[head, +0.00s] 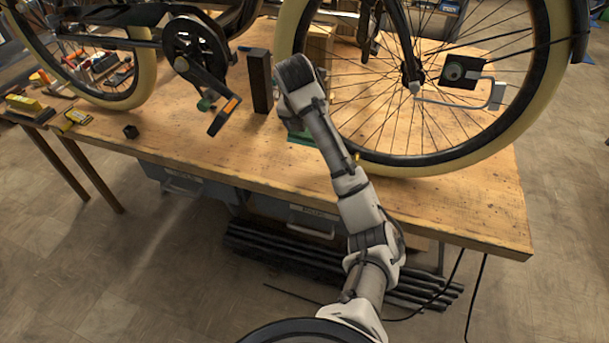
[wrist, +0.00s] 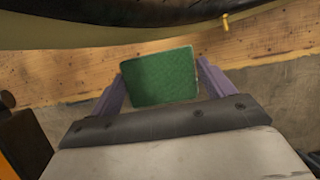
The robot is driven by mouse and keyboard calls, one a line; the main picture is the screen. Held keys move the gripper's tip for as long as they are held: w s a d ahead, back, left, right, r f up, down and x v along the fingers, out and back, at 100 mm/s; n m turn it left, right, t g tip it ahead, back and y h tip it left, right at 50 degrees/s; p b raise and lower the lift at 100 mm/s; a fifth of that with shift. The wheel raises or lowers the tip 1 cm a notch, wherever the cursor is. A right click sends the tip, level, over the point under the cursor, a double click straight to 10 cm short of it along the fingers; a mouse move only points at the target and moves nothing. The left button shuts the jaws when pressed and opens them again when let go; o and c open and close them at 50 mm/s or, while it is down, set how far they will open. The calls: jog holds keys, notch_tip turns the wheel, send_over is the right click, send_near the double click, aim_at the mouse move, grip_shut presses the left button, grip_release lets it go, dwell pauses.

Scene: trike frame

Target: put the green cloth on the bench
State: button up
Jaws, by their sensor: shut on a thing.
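The green cloth (wrist: 160,77) shows in the wrist view as a flat, roughly square piece between the two purple fingers of my gripper (wrist: 162,70). My gripper is shut on it. In the head view a green edge of the cloth (head: 302,138) shows just below the end of my arm, over the front part of the bench. The wooden bench (head: 460,205) spans the head view. In the wrist view the cloth is near the bench's front edge, with floor beside it. I cannot tell whether the cloth touches the bench top.
A large spoked wheel (head: 553,85) stands on the bench right of my gripper, its tyre close by. A dark upright block (head: 260,80) and a crank with pedal (head: 222,117) are to the left. A small black cube (head: 130,131) lies farther left. The front right bench top is clear.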

notch_tip(320, 180, down, 12)
jog(key=b, duration=0.6)
jog(key=shift+f, duration=0.2)
jog(key=shift+f+p, duration=0.5)
jog(key=shift+f, duration=2.05)
jog(key=shift+f, duration=0.1)
jog(key=o, duration=0.8)
jog(key=shift+p+v, duration=3.1)
jog(key=shift+v, duration=3.05)
jog(key=shift+w, duration=0.1)
